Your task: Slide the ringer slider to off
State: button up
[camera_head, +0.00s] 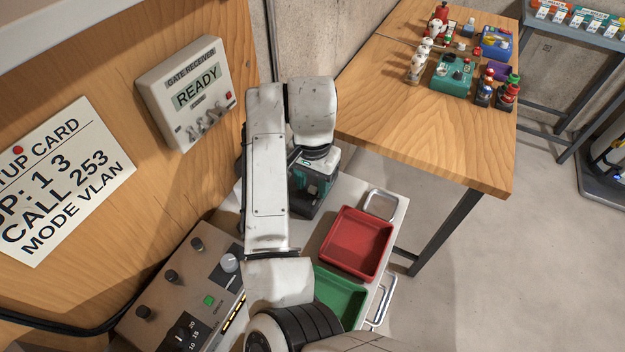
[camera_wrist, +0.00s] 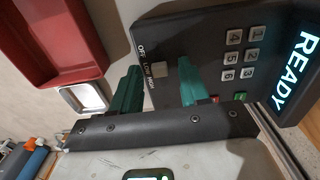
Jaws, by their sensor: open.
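In the wrist view, a dark keypad unit (camera_wrist: 205,50) has a small pale ringer slider (camera_wrist: 158,69) beside the labels OFF, LOW and HIGH. The slider appears level with LOW, the middle label. My gripper (camera_wrist: 158,76) is open, its two green fingers on either side of the slider in that view. I cannot tell whether either finger touches it. In the head view my gripper (camera_head: 316,182) is low over the dark unit (camera_head: 303,205) on the pale bench top. My arm and gripper hide most of the unit there, including the slider.
A knobbed control panel (camera_head: 180,300) lies at lower left. A gate receiver (camera_head: 187,92) hangs on the wooden wall. A wooden table (camera_head: 440,130) stands behind.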

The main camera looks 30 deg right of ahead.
jog(key=shift+c, duration=0.4)
grip_shut()
